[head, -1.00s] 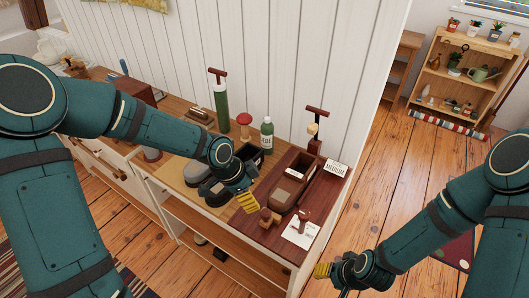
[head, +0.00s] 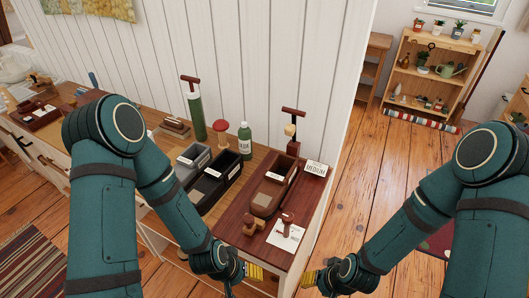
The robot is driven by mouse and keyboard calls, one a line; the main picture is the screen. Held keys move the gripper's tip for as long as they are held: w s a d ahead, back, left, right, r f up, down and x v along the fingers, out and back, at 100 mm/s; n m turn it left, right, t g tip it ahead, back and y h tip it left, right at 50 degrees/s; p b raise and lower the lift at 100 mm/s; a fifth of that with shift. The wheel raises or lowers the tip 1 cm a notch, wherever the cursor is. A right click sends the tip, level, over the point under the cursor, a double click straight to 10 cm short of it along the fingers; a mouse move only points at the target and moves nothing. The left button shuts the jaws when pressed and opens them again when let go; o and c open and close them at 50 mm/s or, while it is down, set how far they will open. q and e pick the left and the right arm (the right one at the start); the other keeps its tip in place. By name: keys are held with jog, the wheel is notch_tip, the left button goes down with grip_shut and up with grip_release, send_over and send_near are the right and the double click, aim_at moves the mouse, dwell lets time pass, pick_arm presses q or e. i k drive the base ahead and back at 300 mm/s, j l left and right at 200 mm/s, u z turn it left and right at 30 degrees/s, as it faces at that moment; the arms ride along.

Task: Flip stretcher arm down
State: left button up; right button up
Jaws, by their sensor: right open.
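A long dark-brown wooden piece (head: 273,188) with a white label lies on the right end of the bench top. Behind it stands a dark upright post with a red T-shaped bar (head: 293,112) and a pale block. I cannot tell which part is the stretcher arm, or its angle. My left gripper (head: 241,274) is low at the bench's front edge, apart from these pieces; its finger opening is not clear. My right gripper (head: 311,279) is open and empty, just right of the bench's front corner.
A grey box (head: 192,160) and a black box (head: 215,182) stand left of the brown piece. A green bottle (head: 245,140), a red mushroom-shaped piece (head: 221,128) and a green cylinder (head: 196,118) stand behind. A white card (head: 287,232) with small brown pieces lies in front.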

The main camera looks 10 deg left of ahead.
aim_at(290, 129)
jog(key=k, duration=0.45)
jog(key=u, duration=0.35)
jog(key=k+u, duration=0.15)
jog(key=u, duration=0.6)
jog(key=l+u, duration=0.25)
jog(key=l, duration=1.7)
jog(key=k+l, duration=0.15)
jog(key=l, duration=1.05)
